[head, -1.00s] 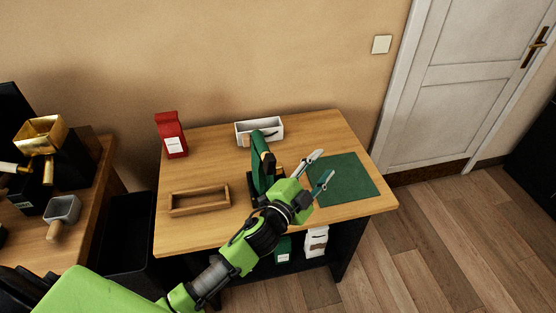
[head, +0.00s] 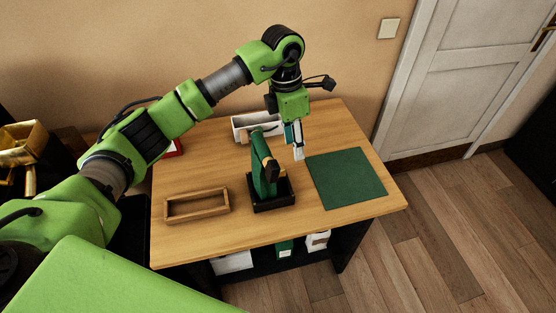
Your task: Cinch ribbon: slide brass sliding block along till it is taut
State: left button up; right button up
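A green upright stand (head: 264,175) with a dark and tan part at its top is fixed on a black square base (head: 272,202) near the middle of the table. I cannot make out a ribbon or a brass sliding block at this size. My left gripper (head: 296,147) points down just right of and behind the stand's top, apart from it as far as I can see. Its fingers are seen nearly edge-on, one pale and one teal, so their gap is unclear. No held thing shows. My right gripper is out of view.
A wooden tray (head: 166,208) lies on the left of the wooden table (head: 215,239). A white bin (head: 237,124) stands at the back, partly behind my arm. A flat green mat (head: 346,179) lies on the right. My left arm hides most of a red packet (head: 177,149).

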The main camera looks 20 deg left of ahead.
aim_at(280, 165)
pick_arm(q)
jog(key=a+r+y, duration=0.1)
jog(key=a+y, duration=0.1)
jog(key=a, duration=0.2)
jog(key=f+p, duration=0.2)
jog(key=f, duration=0.4)
jog(key=f+p, duration=0.2)
jog(key=f, duration=0.4)
jog(key=shift+w+d, duration=0.15)
jog(key=shift+w, duration=0.05)
jog(key=shift+f+p, duration=0.3)
jog(key=shift+f, duration=0.35)
grip_shut()
